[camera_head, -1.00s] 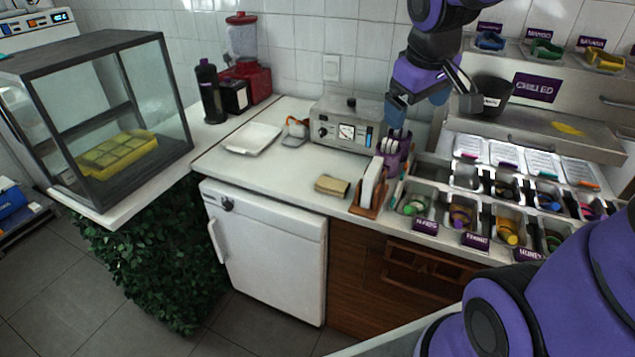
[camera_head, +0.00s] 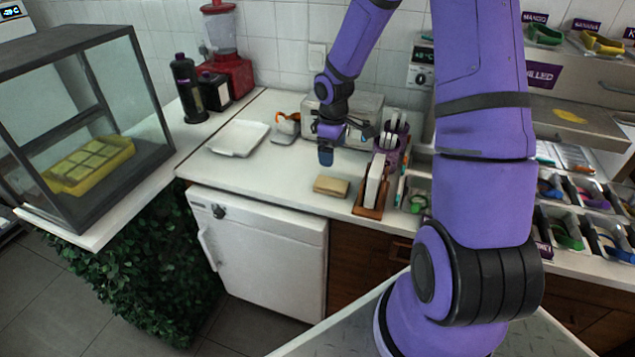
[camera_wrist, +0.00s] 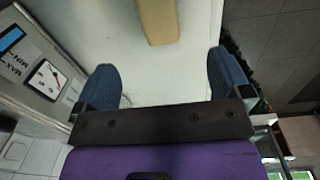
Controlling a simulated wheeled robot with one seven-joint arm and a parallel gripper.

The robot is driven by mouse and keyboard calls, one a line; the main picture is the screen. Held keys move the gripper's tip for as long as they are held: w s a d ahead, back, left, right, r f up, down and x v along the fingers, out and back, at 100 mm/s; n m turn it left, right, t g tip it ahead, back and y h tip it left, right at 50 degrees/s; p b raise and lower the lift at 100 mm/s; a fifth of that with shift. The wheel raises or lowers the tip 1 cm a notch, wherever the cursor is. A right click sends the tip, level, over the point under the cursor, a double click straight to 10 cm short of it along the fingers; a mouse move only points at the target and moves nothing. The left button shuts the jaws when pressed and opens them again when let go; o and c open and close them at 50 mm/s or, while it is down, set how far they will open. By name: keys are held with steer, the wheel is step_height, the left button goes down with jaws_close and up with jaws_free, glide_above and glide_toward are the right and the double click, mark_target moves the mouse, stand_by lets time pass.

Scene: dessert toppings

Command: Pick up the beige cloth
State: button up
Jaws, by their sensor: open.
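The beige cloth (camera_head: 331,186) is a small folded block lying flat on the white counter, near its front edge and left of the wooden holder. It also shows in the wrist view (camera_wrist: 158,20) at the top middle, ahead of my fingers and partly cut off by the frame. My gripper (camera_head: 327,148) is above the counter, behind the cloth and apart from it. In the wrist view my gripper (camera_wrist: 165,90) has its two blue fingers spread wide with nothing between them.
The wooden holder (camera_head: 368,211) with a white upright item stands right of the cloth, with a purple cup (camera_head: 398,155) of utensils behind it. A grey machine with a dial (camera_wrist: 45,78) stands behind my gripper. A white tray (camera_head: 238,138) lies left. Counter around the cloth is clear.

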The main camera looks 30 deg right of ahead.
steer(key=f, duration=0.1)
steer(key=w+f, duration=0.1)
steer(key=f, duration=0.1)
steer(key=shift+w+a, duration=0.2)
steer(key=shift+w, duration=0.05)
glide_above(329, 181)
steer(key=shift+n, duration=0.3)
steer(key=f, duration=0.4)
steer(key=shift+a+f, duration=0.2)
steer(key=shift+a, duration=0.15)
steer(key=shift+d+f, duration=0.15)
steer(key=shift+f, duration=1.3)
steer(key=shift+d+f, duration=0.1)
steer(key=shift+f, duration=1.35)
steer(key=c, duration=1)
steer(key=shift+r, duration=0.1)
step_height(329, 181, up, 10)
steer(key=shift+f, duration=0.1)
